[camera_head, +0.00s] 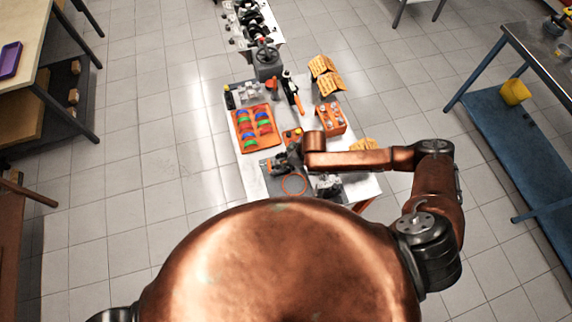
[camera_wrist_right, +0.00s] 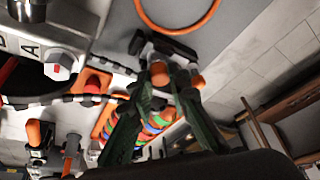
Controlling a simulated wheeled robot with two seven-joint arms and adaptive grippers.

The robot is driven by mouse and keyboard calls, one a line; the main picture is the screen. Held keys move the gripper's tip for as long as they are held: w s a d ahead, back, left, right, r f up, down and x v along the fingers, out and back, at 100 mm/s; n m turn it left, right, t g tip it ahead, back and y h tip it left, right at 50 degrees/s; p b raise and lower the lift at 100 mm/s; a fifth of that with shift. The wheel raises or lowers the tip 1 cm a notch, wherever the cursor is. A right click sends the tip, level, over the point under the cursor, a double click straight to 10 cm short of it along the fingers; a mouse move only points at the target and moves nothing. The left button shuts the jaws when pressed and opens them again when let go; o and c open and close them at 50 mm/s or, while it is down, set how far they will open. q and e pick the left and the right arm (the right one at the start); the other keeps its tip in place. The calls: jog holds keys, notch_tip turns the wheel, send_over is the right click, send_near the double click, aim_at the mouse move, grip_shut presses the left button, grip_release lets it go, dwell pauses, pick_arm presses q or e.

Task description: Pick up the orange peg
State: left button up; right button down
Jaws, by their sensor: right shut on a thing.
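My right gripper (camera_wrist_right: 174,78) is shut, its dark green fingers closing together in the wrist view. Orange pieces show at its fingertips; I take them for the orange peg (camera_wrist_right: 158,73), mostly hidden by the fingers. A dark bar-shaped part lies just beyond the tips, and I cannot tell whether it touches them. In the head view my right gripper (camera_head: 283,163) is low over the front of the white table, left of the copper forearm, and the peg cannot be made out there. My left gripper is not in view.
An orange tray (camera_head: 243,147) of coloured arcs, an orange block (camera_head: 337,128) with holes and yellow-orange pieces (camera_head: 322,66) crowd the white table (camera_head: 262,187). An orange ring (camera_head: 294,184) lies close to my gripper. Open floor lies left of the table.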

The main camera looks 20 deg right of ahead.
notch_tip(320, 180, up, 10)
jog(key=b, duration=0.1)
dwell(0.6)
